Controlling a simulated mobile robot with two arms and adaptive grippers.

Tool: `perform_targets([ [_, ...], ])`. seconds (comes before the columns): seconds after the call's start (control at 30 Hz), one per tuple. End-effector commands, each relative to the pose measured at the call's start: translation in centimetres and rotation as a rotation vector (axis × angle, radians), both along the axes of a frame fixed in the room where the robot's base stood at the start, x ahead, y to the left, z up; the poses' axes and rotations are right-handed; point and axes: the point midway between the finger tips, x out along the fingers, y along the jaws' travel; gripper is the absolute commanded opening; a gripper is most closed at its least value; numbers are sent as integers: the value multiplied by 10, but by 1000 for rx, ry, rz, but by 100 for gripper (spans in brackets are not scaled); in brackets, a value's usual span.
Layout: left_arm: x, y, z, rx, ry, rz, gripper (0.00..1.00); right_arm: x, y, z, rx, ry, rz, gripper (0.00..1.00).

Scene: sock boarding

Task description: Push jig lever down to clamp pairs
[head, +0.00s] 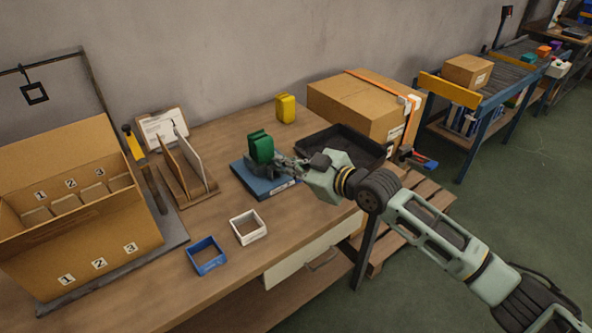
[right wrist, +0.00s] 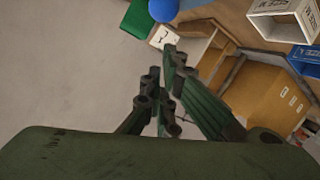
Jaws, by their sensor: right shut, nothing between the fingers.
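The jig has a flat blue base (head: 276,187) on the wooden table. A green folded pair (head: 261,146) stands upright in a dark holder on it. My right gripper (head: 284,162) is shut and empty, just right of the green pair and above the base. Whether it touches the jig is unclear. In the right wrist view its fingers (right wrist: 166,92) are together. A round blue knob (right wrist: 162,9) and a green piece (right wrist: 138,18) show past the fingertips there. The lever is not clearly visible in the head view. My left gripper is not in view.
A yellow pair (head: 286,109) stands behind the jig. A black tray (head: 368,163) and a closed carton (head: 350,108) are right. White (head: 248,228) and blue (head: 206,256) frames lie in front. A wooden rack (head: 190,192) and open numbered box (head: 80,245) stand left.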

Motion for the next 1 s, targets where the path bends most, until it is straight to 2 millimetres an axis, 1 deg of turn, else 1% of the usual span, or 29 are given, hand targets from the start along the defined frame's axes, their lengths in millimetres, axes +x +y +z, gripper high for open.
perform_targets([
  [0.03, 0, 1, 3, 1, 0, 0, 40, 7, 8, -2, 1, 1, 1, 0],
  [0.1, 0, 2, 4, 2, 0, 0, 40, 15, 16, -5, 0, 0, 0, 0],
  [0.13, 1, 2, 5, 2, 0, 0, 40, 17, 15, -9, -2, 2, -1, 0],
  [0.2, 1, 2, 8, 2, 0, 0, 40, 14, 3, -19, -4, 3, -2, 0],
  [0.3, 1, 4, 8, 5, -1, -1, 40, 12, -5, -28, -4, 2, -1, 0],
  [0.4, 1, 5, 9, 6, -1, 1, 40, 11, -10, -34, -2, 0, -1, 0],
  [0.53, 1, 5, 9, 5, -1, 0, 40, 11, -13, -37, -2, 1, -2, 0],
  [0.8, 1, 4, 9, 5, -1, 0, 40, 10, -13, -37, -2, 1, -2, 0],
  [0.87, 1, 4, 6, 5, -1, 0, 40, 10, -13, -39, -1, -1, -1, 0],
  [0.97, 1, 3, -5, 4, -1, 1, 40, 9, -13, -45, 9, -12, -1, 0],
  [1.0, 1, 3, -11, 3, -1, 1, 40, 8, -14, -48, 15, -21, -2, 0],
])
